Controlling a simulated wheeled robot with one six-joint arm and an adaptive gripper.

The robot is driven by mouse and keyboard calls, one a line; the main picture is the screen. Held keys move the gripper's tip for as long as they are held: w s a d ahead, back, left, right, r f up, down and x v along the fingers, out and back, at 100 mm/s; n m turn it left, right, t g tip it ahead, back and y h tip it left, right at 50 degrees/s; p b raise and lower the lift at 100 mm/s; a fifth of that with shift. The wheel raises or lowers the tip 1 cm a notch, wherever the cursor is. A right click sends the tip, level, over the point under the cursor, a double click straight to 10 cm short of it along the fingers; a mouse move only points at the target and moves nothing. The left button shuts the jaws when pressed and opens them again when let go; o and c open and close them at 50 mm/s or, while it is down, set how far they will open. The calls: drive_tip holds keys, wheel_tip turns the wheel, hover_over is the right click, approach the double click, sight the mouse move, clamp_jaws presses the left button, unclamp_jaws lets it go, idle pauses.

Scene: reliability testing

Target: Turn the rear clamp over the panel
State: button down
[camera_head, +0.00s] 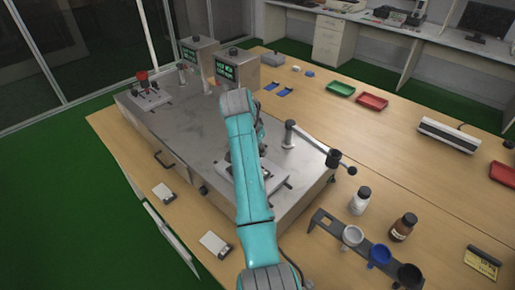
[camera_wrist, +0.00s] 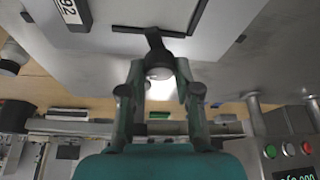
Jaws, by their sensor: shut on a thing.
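In the wrist view my gripper (camera_wrist: 160,72) has its two fingers on either side of a dark clamp (camera_wrist: 155,42) with a rounded end, and is shut on it. The clamp reaches up to a dark bar along the edge of a pale plate or panel (camera_wrist: 120,12); I cannot tell the two apart. In the head view my teal arm hides my gripper and most of the clamp. Part of the pale fixture plate (camera_head: 272,178) shows to the right of the arm, on the metal test bench (camera_head: 205,140).
A lever arm on a post (camera_head: 312,145) stands right of the fixture. A second fixture (camera_head: 150,95) is at the far left, near two boxes with green displays (camera_head: 237,68). Bottles (camera_head: 361,200) and a cup rack (camera_head: 365,248) stand at the front right.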

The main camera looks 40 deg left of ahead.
drive_tip(key=shift+m+h, duration=0.8)
drive_tip(key=shift+m, duration=1.3)
drive_tip(key=c, duration=0.8)
unclamp_jaws()
drive_tip(key=shift+a+r, duration=0.1)
drive_tip(key=v, duration=1.1)
drive_tip(key=shift+r, duration=0.4)
drive_tip(key=shift+a, duration=0.1)
